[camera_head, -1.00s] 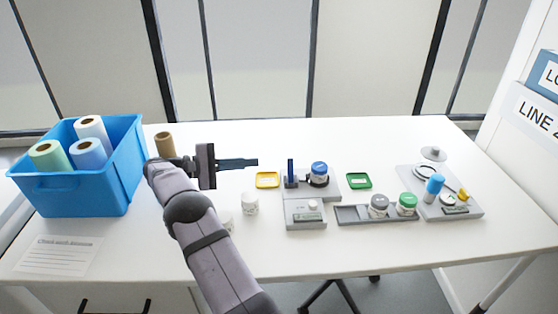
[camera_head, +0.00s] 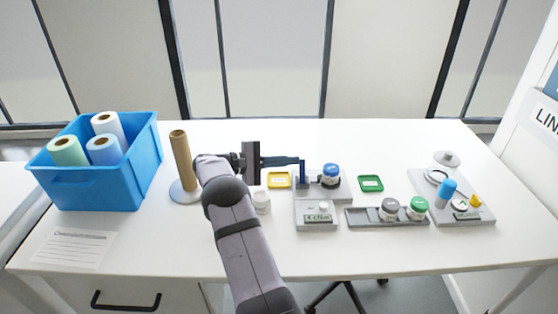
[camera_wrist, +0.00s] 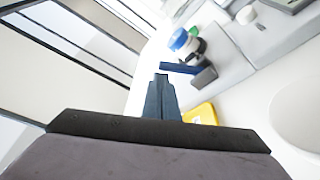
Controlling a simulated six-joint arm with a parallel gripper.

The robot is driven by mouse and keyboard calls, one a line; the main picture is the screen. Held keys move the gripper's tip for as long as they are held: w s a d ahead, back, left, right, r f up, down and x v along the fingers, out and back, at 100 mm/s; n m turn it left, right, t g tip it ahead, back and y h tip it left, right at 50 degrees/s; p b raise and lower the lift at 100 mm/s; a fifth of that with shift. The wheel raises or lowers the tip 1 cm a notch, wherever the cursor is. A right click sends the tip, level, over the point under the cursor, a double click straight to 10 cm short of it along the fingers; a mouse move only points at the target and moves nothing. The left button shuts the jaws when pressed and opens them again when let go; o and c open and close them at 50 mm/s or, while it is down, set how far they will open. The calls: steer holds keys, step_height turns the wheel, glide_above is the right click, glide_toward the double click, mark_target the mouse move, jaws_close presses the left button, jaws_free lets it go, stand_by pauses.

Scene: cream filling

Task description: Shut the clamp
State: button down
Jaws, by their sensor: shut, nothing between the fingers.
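The clamp sits on a grey base plate (camera_head: 312,217), with an upright dark blue lever (camera_head: 304,174) and a black holder around a white jar with a blue lid (camera_head: 330,170). I cannot tell whether the clamp's jaws touch the jar. The wrist view shows the blue lever (camera_wrist: 179,68) just beyond my fingertips and the blue-lidded jar (camera_wrist: 180,40) behind it. My gripper (camera_head: 298,160) is shut and empty, pointing right, with its tips beside the lever's upper end. Whether they touch it is unclear.
A yellow tray (camera_head: 279,180) lies below my fingers, and a green tray (camera_head: 370,184) right of the clamp. A grey rack (camera_head: 362,217) holds jars. A grey station (camera_head: 480,214) stands at right. A blue bin (camera_head: 95,190) of rolls and a brown post (camera_head: 181,160) stand left.

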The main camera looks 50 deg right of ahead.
steer(key=shift+s+d, duration=0.2)
steer(key=shift+d, duration=0.15)
steer(key=shift+a+f+b, duration=0.1)
steer(key=shift+a+b, duration=0.05)
steer(key=shift+b, duration=0.35)
steer(key=m+b, duration=0.1)
steer(key=b, duration=0.2)
steer(key=shift+s+a+m+h, duration=0.25)
steer(key=shift+s+m+h, duration=0.05)
steer(key=shift+m+h, duration=0.1)
steer(key=b, duration=0.1)
steer(key=m+b, duration=0.2)
steer(key=shift+s+a+h, duration=0.25)
steer(key=shift+h, duration=0.15)
steer(key=m+b, duration=0.2)
steer(key=b, duration=0.1)
steer(key=s+a+r+m+h+b, duration=0.1)
steer(key=b, duration=0.3)
steer(key=shift+s+a+m+g+b, duration=0.2)
steer(key=shift+m+g+b, duration=0.1)
steer(key=shift+m, duration=0.1)
steer(key=shift+s+a+r+m+b, duration=0.1)
steer(key=shift+s+r+m+b, duration=0.1)
steer(key=shift+m+b, duration=0.3)
steer(key=shift+r+g, duration=0.1)
steer(key=shift+g, duration=0.2)
steer(key=shift+w+a, duration=0.1)
steer(key=v, duration=0.9)
steer(key=shift+a, duration=0.5)
